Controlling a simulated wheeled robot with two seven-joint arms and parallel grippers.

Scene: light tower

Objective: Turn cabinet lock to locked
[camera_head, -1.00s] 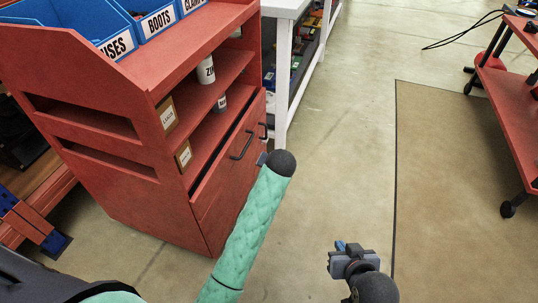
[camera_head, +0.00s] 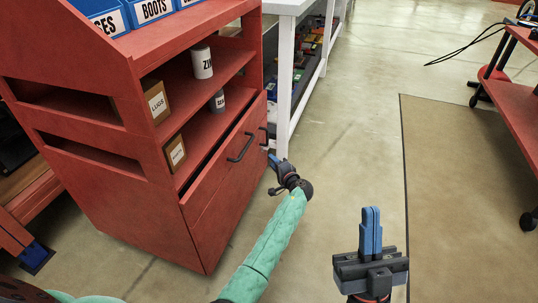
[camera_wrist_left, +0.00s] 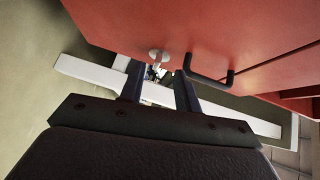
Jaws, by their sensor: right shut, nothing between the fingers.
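The red cabinet (camera_head: 160,215) stands at the left in the head view. Its front fills the top right of the left wrist view (camera_wrist_left: 250,30). A small pale knob (camera_wrist_left: 159,54), which looks like the lock, sticks out from that front beside a dark handle (camera_wrist_left: 208,78). My left gripper (camera_head: 273,160) is beside the cabinet front, close to the handles. In the left wrist view its fingers (camera_wrist_left: 158,70) are apart, with the knob just beyond the gap between the tips; contact cannot be told. My right gripper (camera_head: 371,210) is shut and empty, fingers up, over the floor.
Blue labelled bins (camera_head: 150,10) and boxes and jars sit in the cabinet. A white-framed table (camera_head: 288,75) stands behind it. A red wheeled cart (camera_head: 512,105) is at the right edge, near a tan mat (camera_head: 470,190). The floor between is clear.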

